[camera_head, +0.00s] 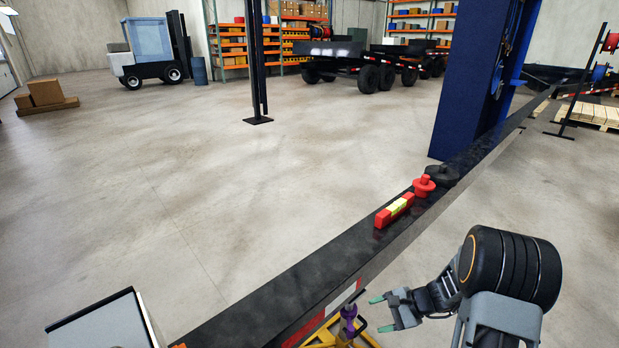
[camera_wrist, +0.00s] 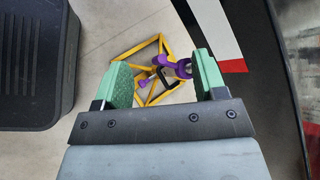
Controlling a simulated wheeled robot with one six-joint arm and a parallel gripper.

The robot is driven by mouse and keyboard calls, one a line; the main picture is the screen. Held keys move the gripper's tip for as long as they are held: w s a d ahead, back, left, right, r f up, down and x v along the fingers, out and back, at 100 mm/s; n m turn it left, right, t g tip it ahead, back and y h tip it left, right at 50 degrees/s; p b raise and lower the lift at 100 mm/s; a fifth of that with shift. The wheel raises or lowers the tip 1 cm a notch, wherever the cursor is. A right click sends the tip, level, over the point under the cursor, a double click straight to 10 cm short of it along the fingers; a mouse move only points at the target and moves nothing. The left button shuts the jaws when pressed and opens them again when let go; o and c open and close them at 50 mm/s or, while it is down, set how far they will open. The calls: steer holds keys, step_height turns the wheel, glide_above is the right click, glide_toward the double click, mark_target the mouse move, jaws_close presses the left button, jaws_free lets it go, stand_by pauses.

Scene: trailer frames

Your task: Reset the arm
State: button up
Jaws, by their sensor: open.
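My gripper (camera_head: 380,312) has green fingertips and stands beside the black trailer frame rail (camera_head: 265,290), at the lower right of the head view. It also shows in the wrist view (camera_wrist: 165,80), with its two green fingers spread apart and nothing between them. My arm (camera_head: 440,295) is bent and reaches left toward the rail. Below the fingers in the wrist view are a yellow frame (camera_wrist: 133,85) and a purple tool (camera_wrist: 189,64). The purple tool also shows in the head view (camera_head: 348,316), just left of my gripper.
On the rail lie a red block with a yellow label (camera_head: 394,210), a red knobbed part (camera_head: 424,185) and a dark round part (camera_head: 442,174). A blue column (camera_head: 470,90) rises behind the rail. Open concrete floor (camera_head: 170,170) lies left of the rail.

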steer(key=s+a+r+n+h+p, duration=0.1)
steer(key=s+r+n+h+p, duration=0.2)
steer(key=r, duration=1.1)
steer(key=s+a+r+n+t+h+p, duration=0.1)
steer(key=s+r+n+h+p, duration=0.2)
steer(key=r+p, duration=0.7)
steer(key=s+a+r+n+h+p, duration=0.1)
steer(key=s+r+n+h+p, duration=0.3)
steer(key=r, duration=1.3)
steer(key=s+n+p, duration=0.2)
steer(key=s+p, duration=0.1)
steer(key=s, duration=0.1)
steer(key=shift+a+r+n+t, duration=0.15)
steer(key=shift+r+n+t, duration=0.15)
steer(key=shift+r+n, duration=0.1)
steer(key=shift+c, duration=0.2)
